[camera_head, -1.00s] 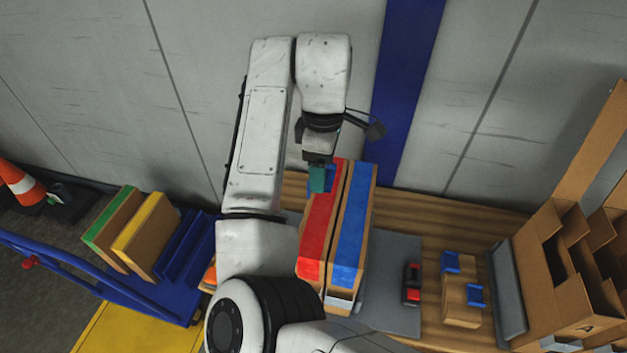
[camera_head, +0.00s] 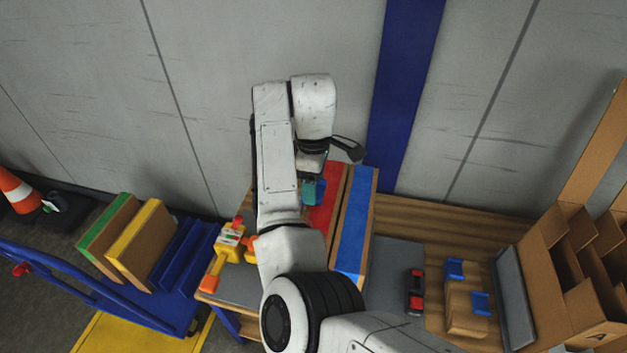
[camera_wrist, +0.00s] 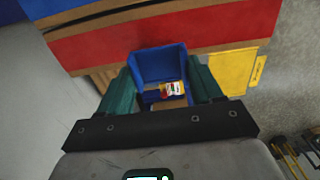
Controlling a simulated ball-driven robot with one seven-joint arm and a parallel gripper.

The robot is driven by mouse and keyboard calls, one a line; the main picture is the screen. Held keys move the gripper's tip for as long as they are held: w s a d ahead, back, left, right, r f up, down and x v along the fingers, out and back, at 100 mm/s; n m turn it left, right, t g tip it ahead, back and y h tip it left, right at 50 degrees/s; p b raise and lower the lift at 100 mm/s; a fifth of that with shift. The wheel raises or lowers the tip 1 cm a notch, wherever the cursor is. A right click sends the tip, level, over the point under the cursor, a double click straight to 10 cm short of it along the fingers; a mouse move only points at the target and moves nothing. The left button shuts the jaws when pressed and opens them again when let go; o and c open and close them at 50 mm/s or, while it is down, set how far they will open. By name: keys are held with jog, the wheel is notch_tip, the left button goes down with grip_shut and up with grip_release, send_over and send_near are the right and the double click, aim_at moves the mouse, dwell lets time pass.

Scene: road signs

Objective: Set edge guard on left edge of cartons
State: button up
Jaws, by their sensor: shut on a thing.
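Two long cartons stand side by side: a red-topped carton (camera_head: 327,205) on the left and a blue-topped carton (camera_head: 354,225) on the right. In the wrist view, the red top (camera_wrist: 100,48) crosses the upper part. My gripper (camera_head: 311,192) is near the red carton's left edge, toward the far end. Its teal fingers (camera_wrist: 160,88) are shut on a blue edge guard (camera_wrist: 158,62), which overlaps the red carton's edge in the wrist view. I cannot tell whether it touches the carton. My arm hides part of the red carton.
A wooden block (camera_head: 463,312) with blue guards stands right of the cartons, beside a black and red item (camera_head: 415,292). Open cardboard boxes (camera_head: 590,260) fill the far right. An orange and yellow tool (camera_head: 228,250) lies left of my arm. The wall (camera_head: 220,60) is close behind.

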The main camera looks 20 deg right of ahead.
jog(key=shift+f, duration=0.15)
jog(key=shift+f, duration=0.35)
jog(key=shift+f, duration=0.1)
jog(key=o, duration=1)
jog(key=shift+o, duration=0.2)
notch_tip(320, 180, up, 13)
jog(key=p, duration=0.1)
jog(key=shift+p, duration=0.4)
